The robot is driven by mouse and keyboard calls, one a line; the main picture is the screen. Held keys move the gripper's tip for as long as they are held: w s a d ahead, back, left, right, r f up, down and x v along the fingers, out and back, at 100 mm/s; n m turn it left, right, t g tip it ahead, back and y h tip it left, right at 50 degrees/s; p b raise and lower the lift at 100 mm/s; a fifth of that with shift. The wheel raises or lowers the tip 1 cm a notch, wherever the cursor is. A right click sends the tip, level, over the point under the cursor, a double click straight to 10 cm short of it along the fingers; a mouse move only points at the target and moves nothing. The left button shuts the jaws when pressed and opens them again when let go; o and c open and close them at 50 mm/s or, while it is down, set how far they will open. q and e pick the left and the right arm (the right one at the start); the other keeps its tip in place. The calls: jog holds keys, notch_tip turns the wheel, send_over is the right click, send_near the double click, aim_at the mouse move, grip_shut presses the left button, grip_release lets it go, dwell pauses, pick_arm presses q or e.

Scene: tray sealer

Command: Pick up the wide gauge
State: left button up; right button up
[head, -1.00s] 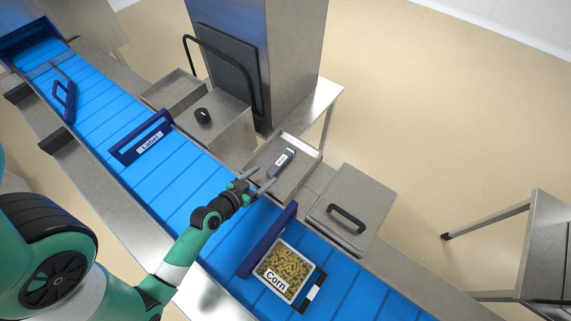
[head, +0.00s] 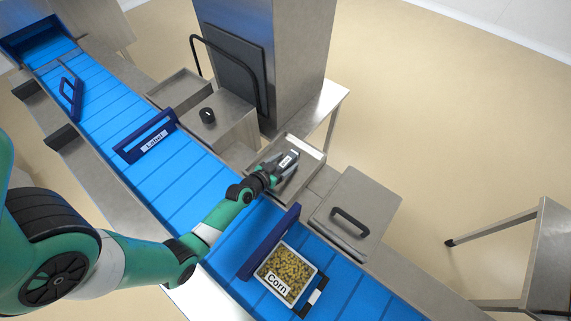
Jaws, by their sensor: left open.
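The gauge (head: 287,161) is a small dark grey block with a white label, lying in an open metal tray (head: 312,152) beside the conveyor. Whether it is the wide one cannot be read. My left gripper (head: 284,168) reaches over the tray from the lower left. Its open fingers are at the gauge, which appears to lie between them. Contact cannot be made out, and the gripper hides part of the gauge. My right gripper is not in view.
A blue conveyor (head: 180,185) runs diagonally under my left arm. It carries a corn tray (head: 285,274) and blue frames, one marked Label (head: 152,142). A lidded metal box (head: 366,200) stands right of the tray, a black knob (head: 207,115) to its left.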

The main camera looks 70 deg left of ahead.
pick_arm(q)
jog(key=shift+w+f, duration=0.1)
jog(key=shift+w, duration=0.05)
jog(key=shift+c, duration=0.3)
grip_shut()
